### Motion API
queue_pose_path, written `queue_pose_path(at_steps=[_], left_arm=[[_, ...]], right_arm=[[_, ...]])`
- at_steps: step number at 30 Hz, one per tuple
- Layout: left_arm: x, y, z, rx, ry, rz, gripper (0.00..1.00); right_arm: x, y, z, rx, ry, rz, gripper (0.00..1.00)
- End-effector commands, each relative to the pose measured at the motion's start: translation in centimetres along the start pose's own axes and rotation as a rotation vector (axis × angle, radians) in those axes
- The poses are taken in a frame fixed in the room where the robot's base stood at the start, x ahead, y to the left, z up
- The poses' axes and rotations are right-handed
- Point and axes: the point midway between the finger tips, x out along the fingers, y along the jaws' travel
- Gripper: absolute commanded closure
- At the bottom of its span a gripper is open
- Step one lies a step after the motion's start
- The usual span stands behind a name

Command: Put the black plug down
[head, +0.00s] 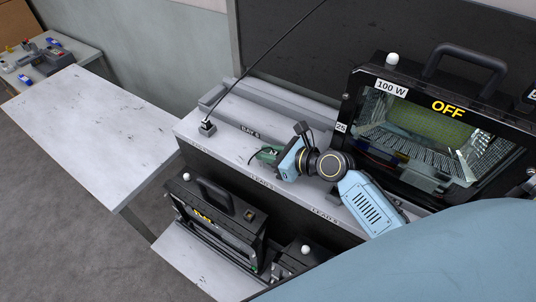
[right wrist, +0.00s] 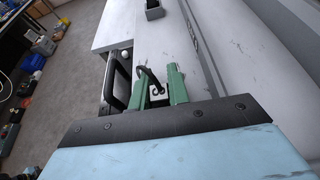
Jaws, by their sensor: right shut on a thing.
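My right gripper (head: 267,155) reaches over the pale ledge in front of the large floodlight. Its green fingers also show in the right wrist view (right wrist: 157,90). They are shut on the black plug (right wrist: 150,77), seen as a dark curved piece between the fingertips. A small white piece with dark marks shows right by it. The plug is mostly hidden by the fingers, and I cannot tell if it touches the ledge. My left gripper is not in view.
A floodlight marked OFF (head: 448,109) stands behind the gripper. A smaller black floodlight housing (head: 217,222) sits lower in front. A grey block (head: 208,128) with a thin black cable is on the ledge (head: 228,117) at left. The white table (head: 90,120) farther left is clear.

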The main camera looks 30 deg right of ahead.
Motion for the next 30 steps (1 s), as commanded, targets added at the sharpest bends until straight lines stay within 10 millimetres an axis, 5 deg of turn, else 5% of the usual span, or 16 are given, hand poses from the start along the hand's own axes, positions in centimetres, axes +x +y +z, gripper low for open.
queue_pose_path(at_steps=[11, 12, 16, 26, 30], left_arm=[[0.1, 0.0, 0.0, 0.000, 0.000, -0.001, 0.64], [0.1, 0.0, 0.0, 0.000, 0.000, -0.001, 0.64], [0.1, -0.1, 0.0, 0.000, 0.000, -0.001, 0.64], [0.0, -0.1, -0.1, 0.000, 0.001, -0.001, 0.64], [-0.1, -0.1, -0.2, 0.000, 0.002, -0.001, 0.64]], right_arm=[[0.2, 0.0, -0.5, -0.001, -0.001, -0.001, 1.00], [0.2, 0.0, -0.4, -0.001, -0.002, -0.001, 0.79], [0.2, 0.0, -0.4, -0.001, -0.002, -0.001, 0.62], [0.1, 0.0, -0.2, -0.002, -0.001, -0.001, 0.61], [-1.4, 0.0, -0.2, -0.001, 0.001, -0.001, 0.61]])
